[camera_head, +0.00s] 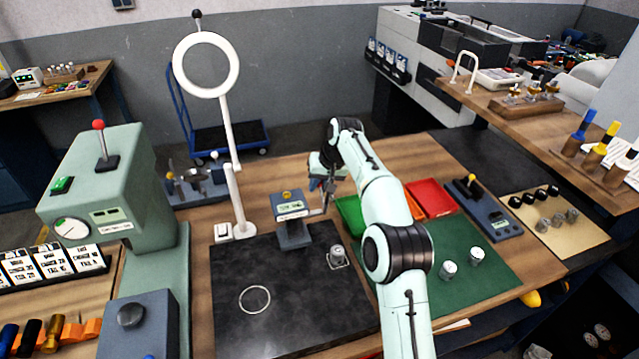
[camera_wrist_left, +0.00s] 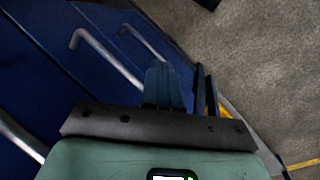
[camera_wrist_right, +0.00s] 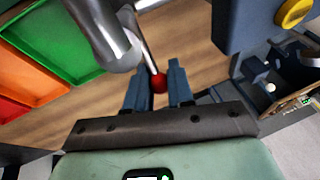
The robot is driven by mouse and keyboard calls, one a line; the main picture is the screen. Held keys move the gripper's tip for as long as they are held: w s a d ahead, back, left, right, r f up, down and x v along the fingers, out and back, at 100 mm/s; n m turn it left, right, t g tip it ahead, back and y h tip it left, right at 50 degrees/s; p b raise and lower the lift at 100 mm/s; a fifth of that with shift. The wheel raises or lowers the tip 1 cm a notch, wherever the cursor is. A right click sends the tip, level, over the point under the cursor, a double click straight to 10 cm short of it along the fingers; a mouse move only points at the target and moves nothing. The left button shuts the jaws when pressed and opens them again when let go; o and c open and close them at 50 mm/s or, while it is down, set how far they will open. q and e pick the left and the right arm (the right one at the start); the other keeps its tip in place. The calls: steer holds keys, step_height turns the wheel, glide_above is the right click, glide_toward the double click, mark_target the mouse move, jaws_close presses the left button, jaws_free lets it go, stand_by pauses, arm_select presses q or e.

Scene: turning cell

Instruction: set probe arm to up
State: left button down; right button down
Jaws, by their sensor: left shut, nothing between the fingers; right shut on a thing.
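The probe arm (camera_wrist_right: 112,38) is a metal rod ending in a small red ball (camera_wrist_right: 159,83), close up in the right wrist view. It belongs to a grey-blue gauge (camera_head: 292,218) with a small display and a yellow knob, standing on the dark plate. My right gripper (camera_wrist_right: 158,78) is shut on the red ball, with one finger on each side. In the head view my right gripper (camera_head: 325,184) is just right of the gauge and partly hides the arm's end. My left gripper (camera_wrist_left: 163,70) is shut and empty, seen only in the left wrist view.
A metal part (camera_head: 337,257) stands on the dark plate (camera_head: 225,320) below the gauge. A white ring magnifier (camera_head: 232,125) stands to the left. Green and red trays (camera_head: 430,197) lie right of the gauge, partly behind my arm. Blue drawers (camera_wrist_left: 45,60) are near my left gripper.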

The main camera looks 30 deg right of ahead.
steer(key=shift+f+g, duration=0.1)
steer(key=shift+g, duration=0.2)
stand_by(0.4)
steer(key=c, duration=1)
jaws_free()
steer(key=shift+v, duration=3.8)
